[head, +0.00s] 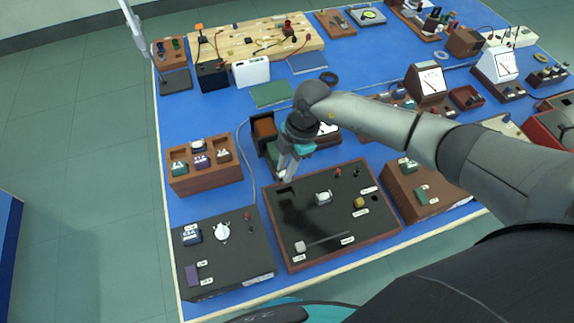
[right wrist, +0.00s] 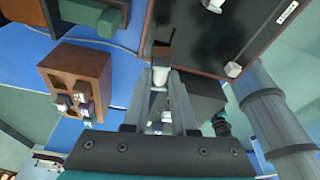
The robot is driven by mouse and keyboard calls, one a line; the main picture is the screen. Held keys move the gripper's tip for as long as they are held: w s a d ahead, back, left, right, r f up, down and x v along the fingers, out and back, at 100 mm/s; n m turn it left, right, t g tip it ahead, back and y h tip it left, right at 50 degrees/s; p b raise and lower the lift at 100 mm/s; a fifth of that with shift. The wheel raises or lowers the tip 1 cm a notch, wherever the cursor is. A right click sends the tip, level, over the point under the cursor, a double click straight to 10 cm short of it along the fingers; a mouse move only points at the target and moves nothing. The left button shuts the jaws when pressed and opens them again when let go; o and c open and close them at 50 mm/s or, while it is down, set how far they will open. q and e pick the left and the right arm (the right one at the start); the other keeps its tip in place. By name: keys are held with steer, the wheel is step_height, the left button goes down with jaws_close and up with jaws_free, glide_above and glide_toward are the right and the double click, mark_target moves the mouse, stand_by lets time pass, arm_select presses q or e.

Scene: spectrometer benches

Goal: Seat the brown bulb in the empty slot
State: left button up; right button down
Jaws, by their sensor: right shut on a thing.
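My right gripper (head: 284,175) points down over the upper left corner of the black, brown-edged board (head: 330,235). Its fingers are shut on a small piece. In the right wrist view, the piece between the fingertips (right wrist: 160,82) shows a pale white body (right wrist: 159,76) with a brown part (right wrist: 161,54) beyond it; I take it for the brown bulb. It is at the board's edge in that view, and I cannot tell whether it touches the board. My left gripper is not in view.
A wooden rack (head: 205,181) with several labelled pieces stands left of the board. A black panel with a white dial (head: 222,232) lies at the front left. The board also carries a white piece (head: 323,198) and a yellowish knob (head: 360,202). A brown sloped box (head: 432,205) stands at right.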

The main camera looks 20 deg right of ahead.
steer(key=shift+s+f+m+t, duration=0.25)
steer(key=shift+f+m, duration=0.2)
steer(key=shift+m, duration=0.65)
steer(key=shift+f+b, duration=2.4)
steer(key=shift+b, duration=0.1)
steer(key=shift+f+b, duration=0.65)
steer(key=shift+f, duration=0.45)
steer(key=c, duration=0.6)
jaws_free()
steer(key=shift+c, duration=0.2)
steer(key=p+v, duration=0.1)
steer(key=v, duration=1.4)
steer(key=shift+r, duration=0.15)
steer(key=shift+d, duration=0.1)
